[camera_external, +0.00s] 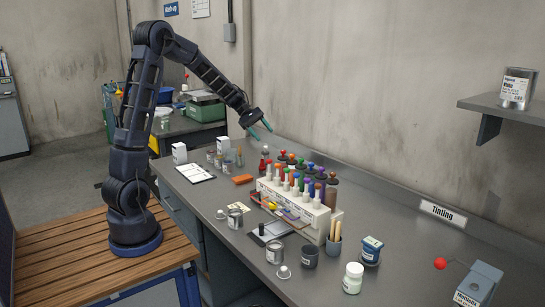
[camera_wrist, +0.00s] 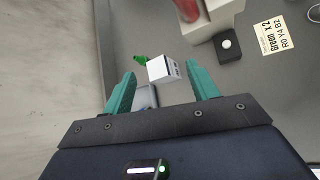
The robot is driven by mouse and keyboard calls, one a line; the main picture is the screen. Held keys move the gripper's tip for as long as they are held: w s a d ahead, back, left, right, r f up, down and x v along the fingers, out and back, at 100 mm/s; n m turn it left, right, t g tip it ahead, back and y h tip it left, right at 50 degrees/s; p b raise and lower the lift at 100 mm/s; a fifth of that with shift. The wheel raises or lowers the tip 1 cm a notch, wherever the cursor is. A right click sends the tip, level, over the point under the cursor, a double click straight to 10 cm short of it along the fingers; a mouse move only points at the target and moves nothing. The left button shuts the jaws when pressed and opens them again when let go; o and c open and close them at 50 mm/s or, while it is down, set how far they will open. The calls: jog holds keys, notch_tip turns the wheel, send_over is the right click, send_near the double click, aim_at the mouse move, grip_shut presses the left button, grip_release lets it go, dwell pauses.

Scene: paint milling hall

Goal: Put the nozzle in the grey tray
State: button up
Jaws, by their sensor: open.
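My gripper (camera_external: 262,131) is open above the far end of the bench, close to the wall. In the wrist view its two teal fingers (camera_wrist: 161,70) stand apart with nothing gripped. A white labelled box (camera_wrist: 160,70) shows between the fingertips, beyond them. A small green item (camera_wrist: 140,58) lies beside the box; I cannot tell whether it is the nozzle. A pale grey surface (camera_wrist: 147,96) shows partly between the fingers and may be the grey tray, but most of it is hidden. I cannot make out the nozzle or the tray for certain in the external view.
A white rack (camera_external: 300,206) of colour bottles stands mid-bench. Cans (camera_external: 275,252), a brush pot (camera_external: 333,247) and a white jar (camera_external: 353,278) stand in front. A clipboard (camera_external: 194,173) lies at the left end. The wall (camera_external: 350,110) borders the back. The bench's right rear is fairly clear.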

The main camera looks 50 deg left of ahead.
jog(key=s+d+r+m+y, duration=0.2)
jog(key=s+r+m, duration=0.15)
jog(key=s, duration=0.55)
jog(key=s+d+r+m+y, duration=0.2)
jog(key=s+d+r+m, duration=0.15)
jog(key=s, duration=0.65)
jog(key=s+d+r+m+y, duration=0.1)
jog(key=s+r+m+y, duration=0.2)
jog(key=s, duration=0.6)
jog(key=s+a+f+m+t+y, duration=0.1)
jog(key=s+m+y, duration=0.1)
jog(key=s+m, duration=0.4)
jog(key=s, duration=0.5)
jog(key=shift+a, duration=0.25)
